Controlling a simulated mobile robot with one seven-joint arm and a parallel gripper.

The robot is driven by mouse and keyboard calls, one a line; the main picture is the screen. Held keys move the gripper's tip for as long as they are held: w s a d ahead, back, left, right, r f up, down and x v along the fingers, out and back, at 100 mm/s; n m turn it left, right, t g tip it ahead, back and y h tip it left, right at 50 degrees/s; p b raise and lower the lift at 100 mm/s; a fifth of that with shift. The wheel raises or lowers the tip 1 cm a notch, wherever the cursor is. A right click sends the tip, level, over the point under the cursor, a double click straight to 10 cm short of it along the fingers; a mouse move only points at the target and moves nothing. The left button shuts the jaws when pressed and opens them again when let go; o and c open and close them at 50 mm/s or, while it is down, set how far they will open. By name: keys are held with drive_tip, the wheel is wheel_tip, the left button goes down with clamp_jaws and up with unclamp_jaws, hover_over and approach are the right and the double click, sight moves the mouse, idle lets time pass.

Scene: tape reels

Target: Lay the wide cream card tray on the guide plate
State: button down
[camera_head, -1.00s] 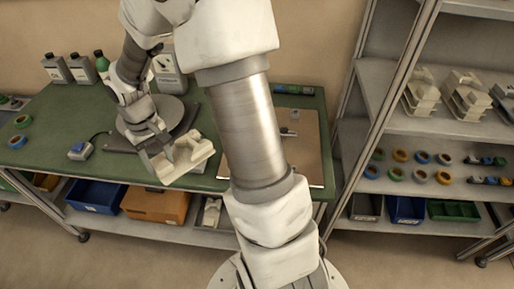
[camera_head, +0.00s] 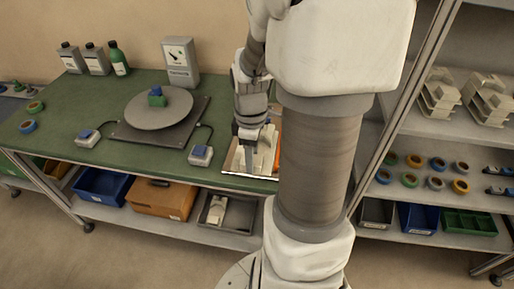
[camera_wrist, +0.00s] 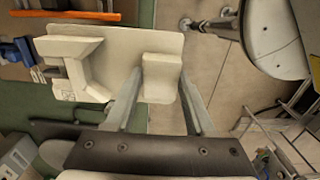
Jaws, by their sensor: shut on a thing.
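The cream card tray (camera_wrist: 115,50) is in my gripper, a flat piece with raised blocks. In the wrist view my gripper (camera_wrist: 160,90) has its two fingers on either side of a raised block of the tray. In the head view my gripper (camera_head: 248,136) points down with the tray (camera_head: 265,158) under it, over the tan board with a pale front edge (camera_head: 238,168) at the right of the green bench; this looks like the guide plate. My arm hides most of the board. I cannot tell whether the tray touches it.
A round grey turntable (camera_head: 150,112) with a small blue and green piece stands left on the green bench (camera_head: 60,125). Two blue-button boxes (camera_head: 88,138) (camera_head: 200,155) and a grey dial instrument (camera_head: 180,62) are near it. A shelf rack (camera_head: 440,145) stands at the right.

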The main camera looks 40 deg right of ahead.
drive_tip(key=w+d+f, duration=0.4)
drive_tip(key=w+d, duration=0.1)
drive_tip(key=w+d+f, duration=0.2)
drive_tip(key=shift+w+d+f+b, duration=0.35)
drive_tip(key=shift+d+b, duration=0.05)
drive_tip(key=shift+f, duration=1.95)
drive_tip(key=shift+b, duration=0.3)
drive_tip(key=shift+f, duration=0.15)
drive_tip(key=shift+c, duration=1.3)
unclamp_jaws()
wheel_tip(320, 180, up, 12)
drive_tip(key=shift+r+p, duration=0.2)
drive_tip(key=shift+p, duration=0.65)
